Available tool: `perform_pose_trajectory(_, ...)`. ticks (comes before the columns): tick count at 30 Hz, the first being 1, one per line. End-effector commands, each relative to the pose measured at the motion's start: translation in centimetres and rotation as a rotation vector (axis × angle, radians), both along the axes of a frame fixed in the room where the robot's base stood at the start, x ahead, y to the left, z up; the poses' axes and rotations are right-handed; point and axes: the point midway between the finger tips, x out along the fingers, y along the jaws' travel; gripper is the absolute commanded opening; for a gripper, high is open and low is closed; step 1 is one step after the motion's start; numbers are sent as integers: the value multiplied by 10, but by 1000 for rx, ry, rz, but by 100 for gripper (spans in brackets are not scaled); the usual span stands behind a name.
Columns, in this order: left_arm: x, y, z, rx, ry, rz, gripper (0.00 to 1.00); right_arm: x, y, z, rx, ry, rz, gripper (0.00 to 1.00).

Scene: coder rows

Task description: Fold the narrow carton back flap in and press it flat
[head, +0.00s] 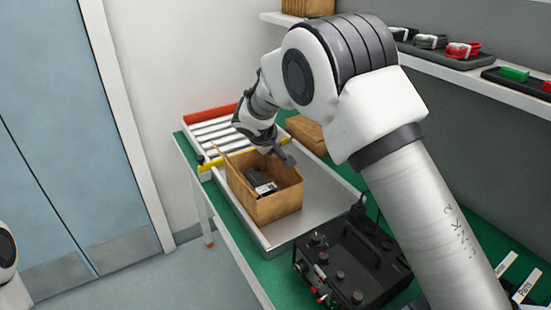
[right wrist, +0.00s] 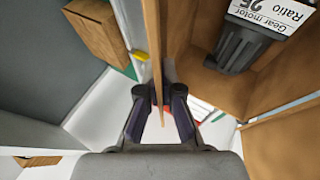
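The brown open carton (head: 278,208) stands on a grey metal tray, with a dark gear motor (head: 257,180) with a white label inside. In the right wrist view the motor (right wrist: 237,45) lies on the right, within the carton walls. A cardboard panel (right wrist: 154,40) shows nearly edge-on and runs down between the fingers of my right gripper (right wrist: 160,92). I cannot tell whether this panel is the narrow back flap or a wall. In the head view my right gripper (head: 284,155) is at the carton's far edge. My left gripper is out of view.
A roller conveyor (head: 212,133) with a red end and a yellow bar lies behind the carton. Another brown box (head: 307,133) is behind the tray (head: 322,200). A black control box (head: 350,262) with knobs stands at front right. A shelf (head: 440,62) with small trays runs above.

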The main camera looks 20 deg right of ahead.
Motion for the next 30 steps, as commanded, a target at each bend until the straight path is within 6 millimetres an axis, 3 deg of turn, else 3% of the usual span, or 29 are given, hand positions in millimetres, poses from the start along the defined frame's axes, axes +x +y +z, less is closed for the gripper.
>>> perform_pose_trajectory(11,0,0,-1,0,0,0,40,0,0,0,-3,2,0,0)
perform_pose_trajectory(12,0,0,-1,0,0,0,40,0,0,0,-3,1,0,17)
perform_pose_trajectory(13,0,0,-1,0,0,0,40,0,0,0,-3,1,0,28)
perform_pose_trajectory(14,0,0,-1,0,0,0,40,0,0,0,-3,1,0,29)
perform_pose_trajectory(23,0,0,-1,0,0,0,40,-1,1,1,-4,0,1,29)
perform_pose_trajectory(26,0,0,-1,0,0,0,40,-4,5,9,-4,0,3,29)
perform_pose_trajectory(30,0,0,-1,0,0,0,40,-17,18,33,-6,-2,3,29)
